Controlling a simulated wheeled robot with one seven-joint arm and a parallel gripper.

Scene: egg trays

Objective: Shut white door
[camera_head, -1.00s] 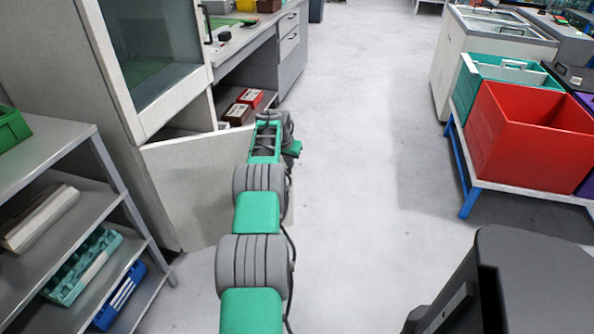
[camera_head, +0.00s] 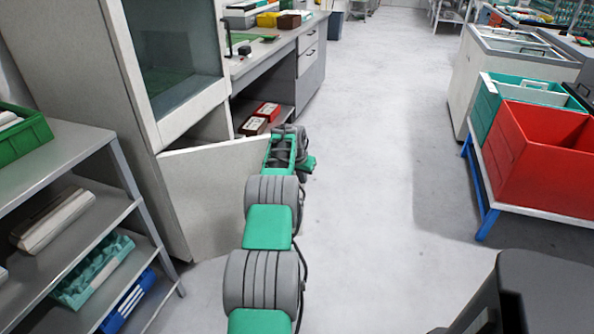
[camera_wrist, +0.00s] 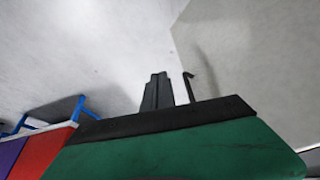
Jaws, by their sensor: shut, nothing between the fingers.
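The white door (camera_head: 212,190) is the low door of the tall grey-white cabinet (camera_head: 178,125). It stands open, swung out from the cabinet, with its free edge to the right beside my arm. In the wrist view the door (camera_wrist: 255,55) fills the upper right, with a pale edge strip next to my fingers. My gripper (camera_wrist: 157,88) is shut and empty, close to that edge; I cannot tell whether it touches. A thin dark hooked shape, perhaps a handle, shows beside the strip. In the head view my arm hides the fingertips.
A grey shelf rack (camera_head: 85,160) with trays stands close on the left. A workbench (camera_head: 255,65) with red and brown boxes beneath stands behind the door. A red bin (camera_head: 545,160) and a teal bin sit on a blue-legged stand at right. The middle floor is clear.

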